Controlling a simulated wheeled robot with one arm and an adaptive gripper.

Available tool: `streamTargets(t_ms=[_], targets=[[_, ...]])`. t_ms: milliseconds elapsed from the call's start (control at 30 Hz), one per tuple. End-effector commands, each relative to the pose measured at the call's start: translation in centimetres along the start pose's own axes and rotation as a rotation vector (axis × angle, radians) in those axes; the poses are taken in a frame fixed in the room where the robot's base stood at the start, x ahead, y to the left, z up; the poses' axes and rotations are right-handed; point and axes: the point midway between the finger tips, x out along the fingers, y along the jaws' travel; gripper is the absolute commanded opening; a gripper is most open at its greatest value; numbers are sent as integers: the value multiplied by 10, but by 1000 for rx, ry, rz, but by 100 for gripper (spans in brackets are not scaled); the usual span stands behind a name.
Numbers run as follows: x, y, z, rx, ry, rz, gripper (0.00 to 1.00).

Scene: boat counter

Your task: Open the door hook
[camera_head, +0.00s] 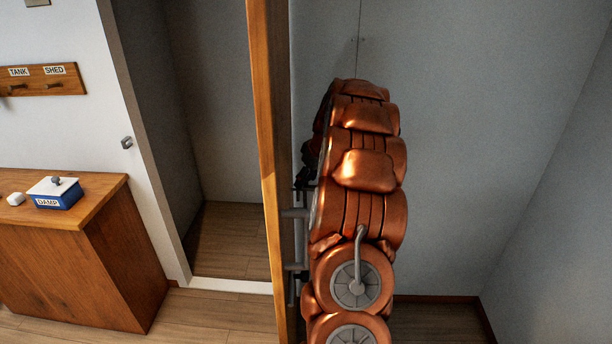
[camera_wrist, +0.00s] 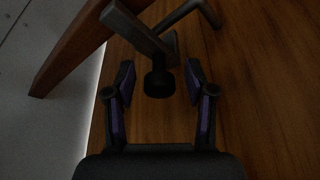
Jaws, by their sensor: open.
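A wooden door (camera_head: 268,170) stands open, seen nearly edge-on in the head view. Its face fills much of the wrist view (camera_wrist: 255,110) as brown wood. In the wrist view a dark metal hook piece (camera_wrist: 142,28) with a bent rod (camera_wrist: 190,12) and a round dark knob (camera_wrist: 157,84) lies ahead of the wood. My gripper (camera_wrist: 160,68) is open, with one finger on each side of the knob. I cannot tell whether the fingers touch it. In the head view my copper arm largely hides the gripper and hook.
Grey bars (camera_head: 295,213) stick out from the door's right face. A small metal catch (camera_head: 127,142) sits on the doorway's left edge. A wooden counter (camera_head: 85,215) with a blue box (camera_head: 57,200) marked DAMP stands left. A peg rail (camera_head: 40,80) hangs above.

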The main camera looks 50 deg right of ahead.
Motion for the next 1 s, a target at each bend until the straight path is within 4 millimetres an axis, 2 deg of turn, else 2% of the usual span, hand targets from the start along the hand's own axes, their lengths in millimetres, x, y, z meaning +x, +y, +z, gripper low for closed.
streamTargets(t_ms=[300,800,833,1000], targets=[[2,0,0,-1,1,2,55],[2,0,0,-1,1,2,3],[2,0,0,-1,1,2,0],[2,0,0,-1,1,2,0]])
